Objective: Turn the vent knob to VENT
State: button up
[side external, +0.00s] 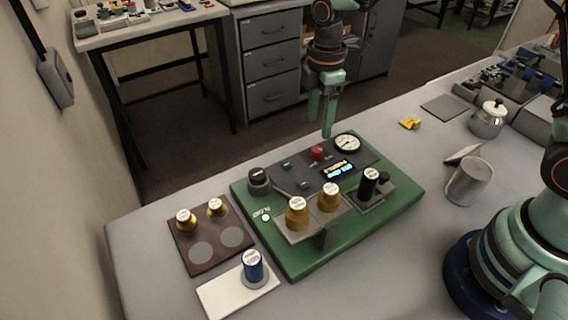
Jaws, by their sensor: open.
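A green-based apparatus (345,236) stands on the grey table. A small red knob (317,153) sits on its dark panel, near a round white gauge (347,143) and a lit display (338,169). A larger dark round knob (259,181) is at the apparatus's left rear corner. The lettering is too small to tell which knob is the vent knob or where it points. My gripper (321,128) hangs fingers down above the rear of the panel, behind the red knob in the picture. Its two fingers are apart with nothing between them.
Gold-coloured weights (297,214) and a black cylinder (369,185) stand on the apparatus. A brown tray (212,261) with two gold weights and a white pad (222,297) with a blue cylinder (253,267) are at left. A tilted metal cup (469,184) and yellow piece (410,123) lie right.

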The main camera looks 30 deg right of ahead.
aim_at(317, 149)
notch_tip(317, 149, down, 8)
jog(key=shift+r, duration=0.1)
dwell(0.4)
grip_shut()
